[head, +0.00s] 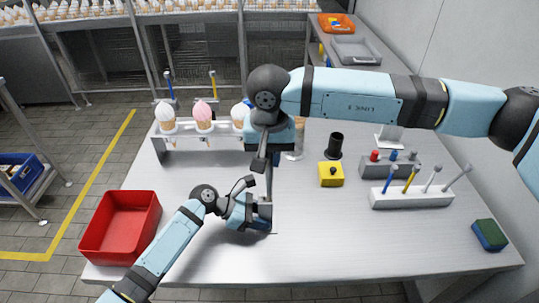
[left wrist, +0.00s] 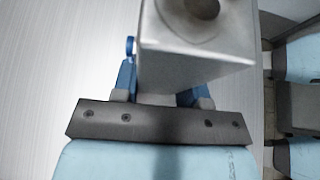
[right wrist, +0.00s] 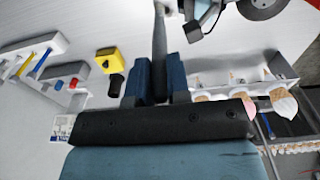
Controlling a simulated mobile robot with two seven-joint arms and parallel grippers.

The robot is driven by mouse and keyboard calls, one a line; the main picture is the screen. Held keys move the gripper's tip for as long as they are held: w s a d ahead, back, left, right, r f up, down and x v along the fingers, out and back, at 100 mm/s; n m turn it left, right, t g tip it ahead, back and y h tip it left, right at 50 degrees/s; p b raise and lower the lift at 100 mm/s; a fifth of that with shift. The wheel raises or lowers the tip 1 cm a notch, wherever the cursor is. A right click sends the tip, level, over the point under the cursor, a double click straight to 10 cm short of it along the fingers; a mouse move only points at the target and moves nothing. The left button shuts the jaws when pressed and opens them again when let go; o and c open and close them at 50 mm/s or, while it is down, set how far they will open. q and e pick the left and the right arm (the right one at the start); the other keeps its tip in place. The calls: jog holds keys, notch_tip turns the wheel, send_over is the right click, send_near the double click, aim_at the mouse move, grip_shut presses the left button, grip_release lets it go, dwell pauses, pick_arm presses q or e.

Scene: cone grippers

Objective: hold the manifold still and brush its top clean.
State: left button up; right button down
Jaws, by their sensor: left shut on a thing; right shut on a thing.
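The manifold (head: 265,210) is a small grey metal block at the front middle of the table. In the left wrist view the manifold (left wrist: 195,62) shows a flat face with a round hole. My left gripper (head: 254,213) is shut on the manifold from the left, and its blue fingers (left wrist: 160,90) sit either side of it. My right gripper (head: 271,152) is above, shut on the brush (head: 269,184), a thin grey handle pointing down at the manifold. In the right wrist view the brush (right wrist: 160,40) runs out between the fingers (right wrist: 158,82). Whether the brush touches the manifold is not clear.
A red bin (head: 122,228) stands at the left. A rack (head: 190,140) of ice-cream cones is behind. At the right are a yellow block (head: 331,174), a black cylinder (head: 336,145), a white tool holder (head: 410,198) and a green-blue sponge (head: 490,235). The front right is clear.

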jog(key=shift+a, duration=1)
jog(key=shift+d, duration=1.1)
jog(key=shift+w+a, duration=0.1)
jog(key=shift+w+a, duration=0.75)
jog(key=shift+a, duration=0.3)
jog(key=shift+d, duration=0.2)
jog(key=shift+w+d, duration=0.2)
jog(key=shift+d, duration=0.4)
jog(key=shift+a, duration=0.25)
